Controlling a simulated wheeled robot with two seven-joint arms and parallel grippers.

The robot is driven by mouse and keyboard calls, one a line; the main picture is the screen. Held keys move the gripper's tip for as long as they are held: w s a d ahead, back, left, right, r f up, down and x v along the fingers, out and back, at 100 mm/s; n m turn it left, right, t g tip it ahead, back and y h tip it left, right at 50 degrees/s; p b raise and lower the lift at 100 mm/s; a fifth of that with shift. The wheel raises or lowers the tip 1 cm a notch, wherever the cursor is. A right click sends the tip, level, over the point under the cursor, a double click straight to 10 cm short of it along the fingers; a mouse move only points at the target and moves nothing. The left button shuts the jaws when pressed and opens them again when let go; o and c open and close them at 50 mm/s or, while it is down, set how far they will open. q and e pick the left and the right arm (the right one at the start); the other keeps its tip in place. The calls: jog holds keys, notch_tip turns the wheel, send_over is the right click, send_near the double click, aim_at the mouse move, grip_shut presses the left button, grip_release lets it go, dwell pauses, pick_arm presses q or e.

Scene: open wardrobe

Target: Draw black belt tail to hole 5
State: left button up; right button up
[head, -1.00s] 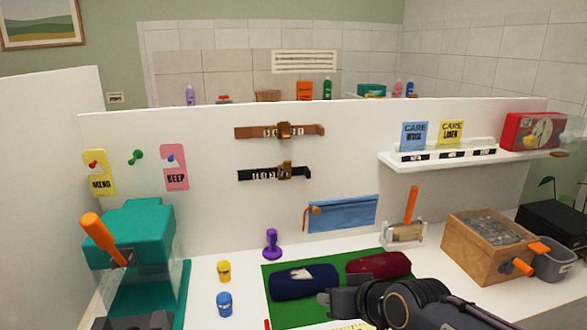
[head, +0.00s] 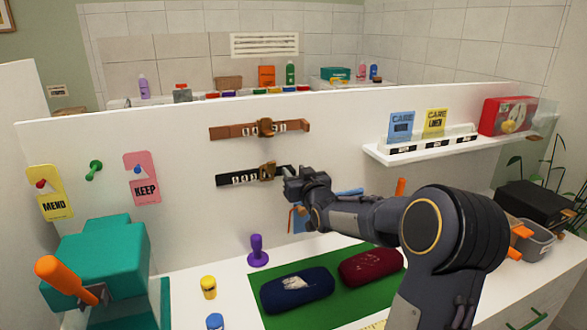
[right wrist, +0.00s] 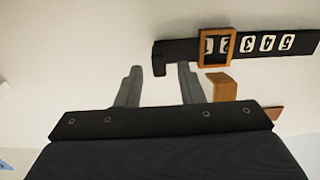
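The black belt (head: 236,180) is mounted on the white wall panel below a brown belt (head: 222,133). White numbers show on its strap, and in the right wrist view the black belt (right wrist: 306,43) shows them upside down. Its brass-coloured buckle frame (right wrist: 216,31) surrounds the strap near the 1 and 2. The tail (right wrist: 174,50) sticks out past the frame and ends in a bent tip. My right gripper (head: 287,183) is at the tail end; in the wrist view the gripper (right wrist: 160,69) is open, with the tip between its fingertips in the picture. I cannot tell the depth gap. My left gripper is not in view.
A brown block (right wrist: 222,86) projects beside the buckle, close to one finger. Below are a purple stamp-like object (head: 257,250), a green mat (head: 338,294) with blue and red cases, and a teal machine (head: 100,255). A white shelf (head: 420,152) is to the right.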

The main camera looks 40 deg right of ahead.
jog(key=shift+w+d, duration=0.15)
jog(key=shift+w, duration=0.35)
jog(key=shift+c, duration=0.3)
grip_shut()
